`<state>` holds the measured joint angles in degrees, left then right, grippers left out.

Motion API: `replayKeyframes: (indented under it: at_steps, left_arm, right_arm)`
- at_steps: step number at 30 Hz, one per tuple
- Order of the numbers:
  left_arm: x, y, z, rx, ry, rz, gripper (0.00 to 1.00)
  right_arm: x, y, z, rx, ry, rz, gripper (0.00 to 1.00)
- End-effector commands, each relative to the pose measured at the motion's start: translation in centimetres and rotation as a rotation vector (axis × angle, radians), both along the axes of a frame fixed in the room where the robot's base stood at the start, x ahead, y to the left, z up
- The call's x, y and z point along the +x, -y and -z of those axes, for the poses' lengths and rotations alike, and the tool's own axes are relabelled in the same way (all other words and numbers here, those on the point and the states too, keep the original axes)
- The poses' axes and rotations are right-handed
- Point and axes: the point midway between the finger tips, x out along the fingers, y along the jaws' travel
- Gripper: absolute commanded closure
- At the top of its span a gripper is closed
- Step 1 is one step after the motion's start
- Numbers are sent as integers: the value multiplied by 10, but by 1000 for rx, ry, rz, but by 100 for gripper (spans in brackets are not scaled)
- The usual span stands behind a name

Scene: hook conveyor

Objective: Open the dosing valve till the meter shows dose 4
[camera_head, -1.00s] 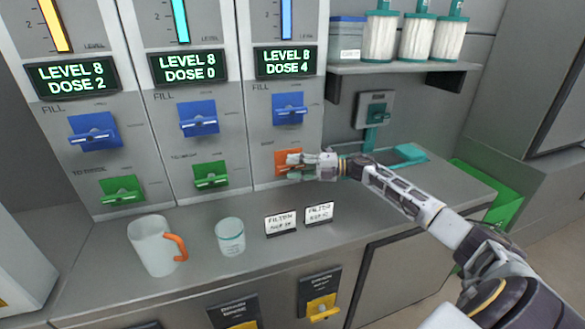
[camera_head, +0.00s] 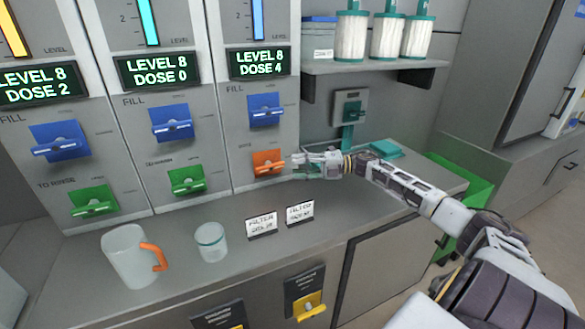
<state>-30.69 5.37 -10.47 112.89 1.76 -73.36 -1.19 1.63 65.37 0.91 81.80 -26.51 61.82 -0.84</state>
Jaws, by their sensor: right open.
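The right column's meter (camera_head: 259,62) reads LEVEL 8, DOSE 4. Below it is an orange valve lever (camera_head: 268,163), which I take for the dosing valve. My right gripper (camera_head: 298,164) is open just to the right of this lever, with a small gap between them and nothing in its fingers. The middle meter (camera_head: 157,69) reads LEVEL 8, DOSE 0. The left meter (camera_head: 38,84) reads LEVEL 8, DOSE 2. My left gripper is out of view.
A mug with an orange handle (camera_head: 132,257) and a small glass jar (camera_head: 210,242) stand on the counter, with label cards (camera_head: 261,224) to their right. Blue fill levers (camera_head: 265,109) and green levers (camera_head: 187,180) are on the columns. A shelf (camera_head: 375,66) holds white filters.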

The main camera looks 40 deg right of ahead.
Motion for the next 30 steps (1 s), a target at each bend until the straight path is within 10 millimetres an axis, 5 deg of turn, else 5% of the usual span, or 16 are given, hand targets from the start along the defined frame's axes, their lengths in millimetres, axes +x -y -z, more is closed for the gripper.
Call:
replayKeyframes:
  at_steps: [10, 30]
  left_arm:
    - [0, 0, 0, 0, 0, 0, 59]
    - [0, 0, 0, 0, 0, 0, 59]
  right_arm:
    - [-12, 17, 0, 0, -1, 1, 59]
    - [-13, 19, -1, 0, 0, 1, 59]
